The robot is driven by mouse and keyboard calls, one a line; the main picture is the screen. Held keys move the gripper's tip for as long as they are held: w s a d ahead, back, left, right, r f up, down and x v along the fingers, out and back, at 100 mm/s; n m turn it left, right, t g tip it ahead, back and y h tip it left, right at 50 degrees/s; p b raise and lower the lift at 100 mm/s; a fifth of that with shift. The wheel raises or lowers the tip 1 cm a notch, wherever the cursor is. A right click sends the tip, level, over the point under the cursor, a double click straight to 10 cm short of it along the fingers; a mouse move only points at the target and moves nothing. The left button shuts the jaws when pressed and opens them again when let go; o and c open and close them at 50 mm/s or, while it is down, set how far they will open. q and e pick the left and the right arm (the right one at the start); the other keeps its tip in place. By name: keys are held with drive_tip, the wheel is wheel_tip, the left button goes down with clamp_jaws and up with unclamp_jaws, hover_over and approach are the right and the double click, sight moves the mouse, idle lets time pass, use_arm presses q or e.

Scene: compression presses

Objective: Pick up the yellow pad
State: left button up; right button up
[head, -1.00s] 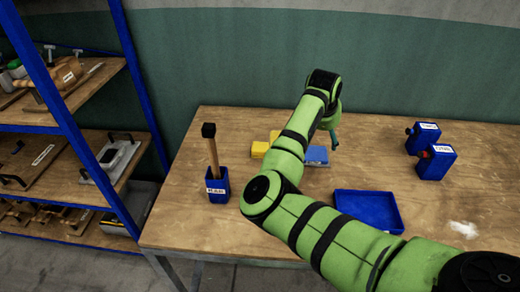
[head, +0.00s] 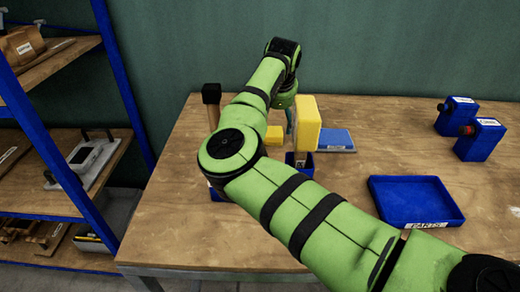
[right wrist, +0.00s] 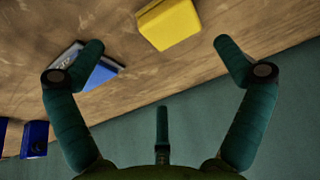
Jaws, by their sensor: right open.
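The yellow pad (head: 274,135) is a small yellow block lying on the wooden table, partly hidden by my right arm in the head view. It also shows near the top of the right wrist view (right wrist: 168,23). My right gripper (head: 291,116) is beside it, partly hidden behind a standing tool. In the right wrist view the fingers (right wrist: 160,46) are wide apart with nothing between them; the pad appears beyond the fingertips, not touching them. My left gripper is not in view.
A yellow-headed tool (head: 307,124) stands in a blue holder close in front. A black-headed mallet (head: 211,94) stands left. A blue pad (head: 336,139) lies right of the gripper. Shelves (head: 96,152) stand left.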

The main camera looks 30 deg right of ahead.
sight(271, 132)
drive_tip(key=f, duration=0.1)
drive_tip(key=w+f, duration=0.1)
drive_tip(key=f+b, duration=0.1)
drive_tip(key=shift+w+a, duration=0.15)
drive_tip(key=shift+w, duration=0.15)
drive_tip(key=shift+w+f, duration=0.15)
drive_tip(key=shift+f, duration=0.4)
drive_tip(key=x, duration=0.2)
drive_tip(key=p+x, duration=0.1)
drive_tip(key=x, duration=0.1)
drive_tip(key=shift+w+f, duration=0.2)
drive_tip(key=shift+w, duration=0.2)
drive_tip(key=shift+f, duration=0.15)
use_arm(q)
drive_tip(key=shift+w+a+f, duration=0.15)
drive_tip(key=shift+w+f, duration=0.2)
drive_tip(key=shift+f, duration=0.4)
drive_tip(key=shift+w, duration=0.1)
use_arm(e)
drive_tip(key=c, duration=0.8)
drive_tip(key=shift+c, duration=0.2)
